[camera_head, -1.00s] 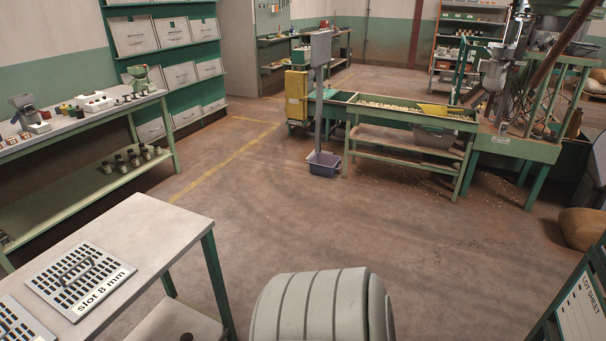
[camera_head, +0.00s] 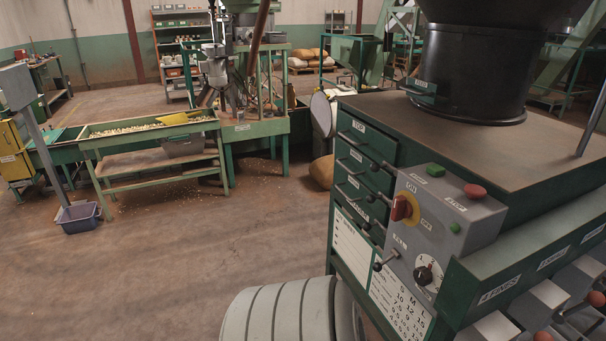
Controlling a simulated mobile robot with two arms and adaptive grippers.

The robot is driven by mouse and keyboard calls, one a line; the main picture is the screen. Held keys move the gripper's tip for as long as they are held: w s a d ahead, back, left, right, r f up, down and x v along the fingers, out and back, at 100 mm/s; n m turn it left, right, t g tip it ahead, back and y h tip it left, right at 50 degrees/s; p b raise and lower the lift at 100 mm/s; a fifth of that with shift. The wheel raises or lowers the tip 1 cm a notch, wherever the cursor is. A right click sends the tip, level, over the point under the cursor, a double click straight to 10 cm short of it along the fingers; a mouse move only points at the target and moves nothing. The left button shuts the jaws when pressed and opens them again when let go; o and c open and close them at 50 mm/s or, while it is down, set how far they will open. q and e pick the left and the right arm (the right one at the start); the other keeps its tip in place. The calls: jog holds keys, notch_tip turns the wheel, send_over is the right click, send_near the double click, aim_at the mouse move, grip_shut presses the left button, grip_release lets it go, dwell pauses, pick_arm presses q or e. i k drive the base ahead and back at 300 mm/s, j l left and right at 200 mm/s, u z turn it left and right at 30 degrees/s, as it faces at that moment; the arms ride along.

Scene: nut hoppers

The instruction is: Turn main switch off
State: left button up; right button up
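A red rotary switch on a yellow plate (camera_head: 404,208), which looks like the main switch, sits on the left part of a grey control panel (camera_head: 470,213). The panel is fixed to the front of a green cabinet (camera_head: 345,226) at the right. A red push button (camera_head: 475,191), two green buttons (camera_head: 435,170) and a dial with a black knob (camera_head: 425,274) are also on the panel. Neither of my grippers is in view.
A black round hopper (camera_head: 475,70) stands on the cabinet top. Drawers with handles (camera_head: 358,155) and levers (camera_head: 387,260) stick out beside the panel. Grey chutes (camera_head: 537,305) jut out at the lower right. A sorting table (camera_head: 150,135) stands behind.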

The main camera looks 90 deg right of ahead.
aim_at(401, 210)
jog(key=z, duration=3.6)
